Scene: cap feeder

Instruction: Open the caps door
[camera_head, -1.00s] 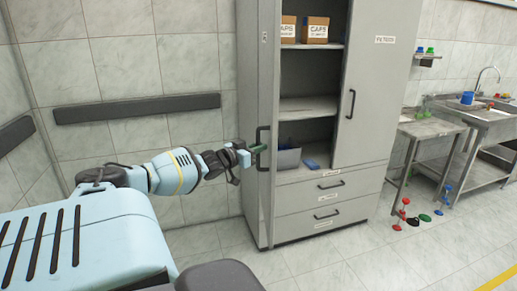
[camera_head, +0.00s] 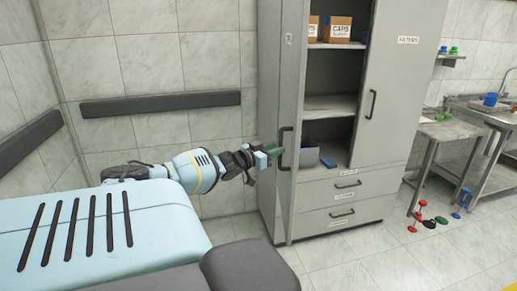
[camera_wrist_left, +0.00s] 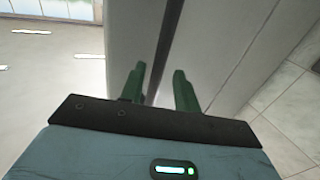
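The tall grey cabinet's left door (camera_head: 294,75) stands open and swung outward, seen at a steep angle. Its dark bar handle (camera_head: 286,148) is on the door's face. Caps boxes (camera_head: 340,30) stand on the top shelf behind the opening. My left gripper (camera_head: 275,152), with green fingers, is at the door beside the handle; I cannot tell whether it touches. In the left wrist view the two green fingers (camera_wrist_left: 159,88) are apart with nothing clearly held between them, facing grey door panels and a dark vertical gap. My right gripper is not in view.
The cabinet's right door (camera_head: 392,100) is shut, above two shut drawers (camera_head: 343,200). A steel table (camera_head: 440,130) and several coloured items are at right. A dark wall rail (camera_head: 160,104) runs behind my arm.

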